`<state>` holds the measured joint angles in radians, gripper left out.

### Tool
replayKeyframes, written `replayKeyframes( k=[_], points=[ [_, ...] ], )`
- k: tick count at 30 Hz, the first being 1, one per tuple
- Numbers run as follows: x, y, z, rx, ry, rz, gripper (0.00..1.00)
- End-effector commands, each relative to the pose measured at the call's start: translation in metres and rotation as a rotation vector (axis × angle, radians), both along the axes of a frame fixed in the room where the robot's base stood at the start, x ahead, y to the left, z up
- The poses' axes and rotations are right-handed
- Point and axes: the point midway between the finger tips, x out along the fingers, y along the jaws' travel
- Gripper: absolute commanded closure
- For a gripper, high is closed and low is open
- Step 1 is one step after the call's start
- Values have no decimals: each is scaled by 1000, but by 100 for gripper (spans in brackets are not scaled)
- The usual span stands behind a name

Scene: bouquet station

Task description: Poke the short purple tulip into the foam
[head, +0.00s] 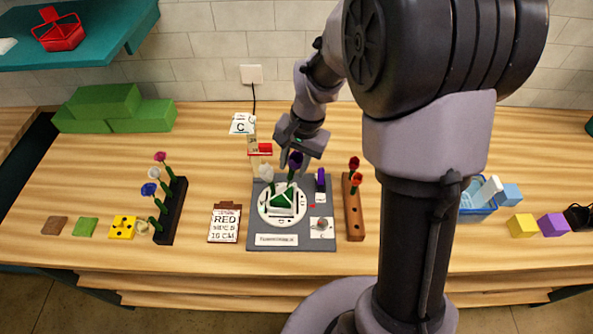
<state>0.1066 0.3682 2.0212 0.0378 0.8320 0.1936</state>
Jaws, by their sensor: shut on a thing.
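The short purple tulip (295,160) is upright just below my gripper (292,149), which is shut on it near the bloom. Its green stem points down toward the green foam (283,198). The foam sits in a round white dish (264,212) on a dark grey mat (330,243). I cannot tell whether the stem's lower end touches the foam or is just above or behind it. The fingertips are small and partly hidden by the wrist and bloom.
A white flower (266,172) stands behind-left of the dish, and a purple upright item (320,180) stands to its right. A clipboard (224,224) lies left of the mat.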

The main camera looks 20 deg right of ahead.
Motion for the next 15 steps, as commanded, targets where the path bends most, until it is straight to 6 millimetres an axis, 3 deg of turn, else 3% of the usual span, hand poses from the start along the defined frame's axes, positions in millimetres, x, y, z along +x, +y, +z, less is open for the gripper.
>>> replayKeyframes(
  k=[15],
  points=[
    [1,4,-25,0,0,1,85]
  ],
)
